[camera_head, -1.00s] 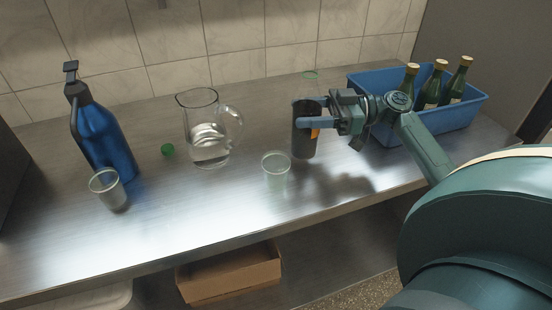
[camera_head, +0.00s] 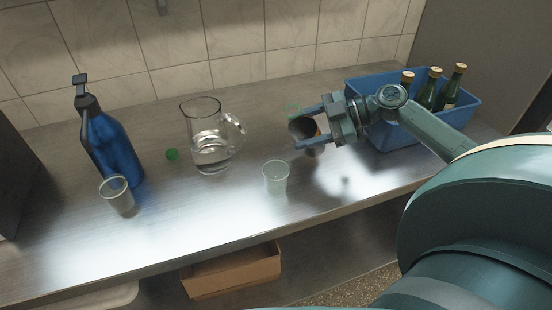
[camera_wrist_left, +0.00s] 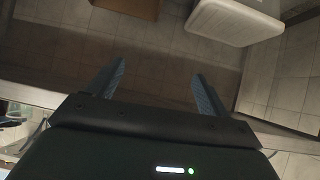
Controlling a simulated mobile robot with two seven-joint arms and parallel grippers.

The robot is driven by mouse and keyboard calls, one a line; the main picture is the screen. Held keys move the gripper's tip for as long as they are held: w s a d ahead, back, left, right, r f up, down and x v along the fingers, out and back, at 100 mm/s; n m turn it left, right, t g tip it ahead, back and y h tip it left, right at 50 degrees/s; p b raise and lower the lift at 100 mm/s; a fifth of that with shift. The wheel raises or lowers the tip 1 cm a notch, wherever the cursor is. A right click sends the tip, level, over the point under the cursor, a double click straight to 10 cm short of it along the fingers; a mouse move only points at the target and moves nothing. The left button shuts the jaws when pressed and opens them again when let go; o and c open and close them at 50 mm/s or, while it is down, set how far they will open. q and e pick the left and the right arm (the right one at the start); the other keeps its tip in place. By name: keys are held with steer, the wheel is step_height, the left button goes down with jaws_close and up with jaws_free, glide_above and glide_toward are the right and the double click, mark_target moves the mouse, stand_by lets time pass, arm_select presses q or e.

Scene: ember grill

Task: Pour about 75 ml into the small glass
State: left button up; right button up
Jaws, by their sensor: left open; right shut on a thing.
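My right gripper (camera_head: 318,128) is shut on a dark cylindrical container (camera_head: 301,133) with a bit of orange on its side. The container is tilted, its open mouth facing left and toward the camera. A clear glass (camera_head: 276,180) stands upright on the counter, just left of and nearer than the container; no stream between them can be made out. Another clear glass (camera_head: 118,198) stands at the left, in front of the blue bottle. I cannot tell which is the small glass. My left gripper (camera_wrist_left: 161,88) is open and empty in the left wrist view.
A glass jug (camera_head: 211,150) with clear liquid stands mid-counter beside a green ball-like object (camera_head: 172,155). A blue pump bottle (camera_head: 113,145) is at left. A blue crate (camera_head: 385,137) with green bottles is at right.

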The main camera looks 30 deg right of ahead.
mark_target(306, 152)
steer(key=shift+n+h+p, duration=0.3)
steer(key=shift+h+p, duration=0.15)
steer(key=shift+h, duration=0.15)
steer(key=shift+d+f+n+h, duration=0.15)
steer(key=shift+f+n+h, duration=0.15)
steer(key=shift+f+h, duration=0.1)
steer(key=shift+w+d+f+n+h, duration=0.2)
steer(key=shift+d+f+n+h, duration=0.35)
steer(key=shift+f+h, duration=0.35)
steer(key=shift+f+h+b, duration=0.15)
steer(key=shift+h+b, duration=0.15)
steer(key=shift+b, duration=0.15)
steer(key=shift+w+d+f+n+h+b, duration=0.15)
steer(key=shift+f+n+h+b, duration=0.35)
steer(key=shift+b, duration=0.6)
steer(key=shift+d+f+t+h+b, duration=0.1)
steer(key=shift+f+t+h+b, duration=0.25)
steer(key=shift+b, duration=0.9)
steer(key=shift+r, duration=0.15)
steer(key=shift+r+p, duration=0.35)
steer(key=shift+r, duration=0.05)
steer(key=shift+r+n+h, duration=0.2)
steer(key=shift+n+h, duration=0.05)
steer(key=shift+r, duration=0.35)
arm_select(q)
steer(key=shift+w+d+f+h, duration=0.3)
steer(key=shift+d+f, duration=0.1)
